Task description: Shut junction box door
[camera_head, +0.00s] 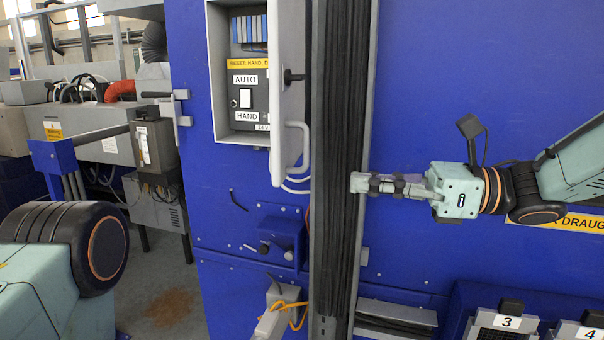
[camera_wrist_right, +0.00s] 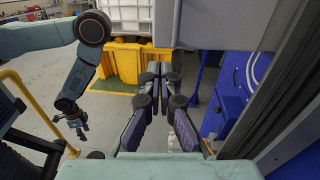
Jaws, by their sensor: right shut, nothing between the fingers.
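The grey junction box (camera_head: 218,75) is on the blue machine wall in the camera_head view, with its switch and labels exposed. Its door (camera_head: 287,95) stands open, swung out on the box's right side, with a light loop handle (camera_head: 303,147) and a dark latch (camera_head: 294,77). My right gripper (camera_head: 358,183) is shut and empty, pointing left, to the right of the door and below handle height. It also shows in the right wrist view (camera_wrist_right: 160,70), below a grey panel (camera_wrist_right: 210,22) that seems to be the door. My left gripper (camera_wrist_right: 78,120) is small and dark there; its jaws are unclear.
A dark vertical cable bundle (camera_head: 341,150) in a grey channel runs between the door and my right wrist. A control box (camera_head: 155,145) on a bar is at left. Below the junction box are a blue knob housing (camera_head: 280,240) and an orange cord (camera_head: 289,307).

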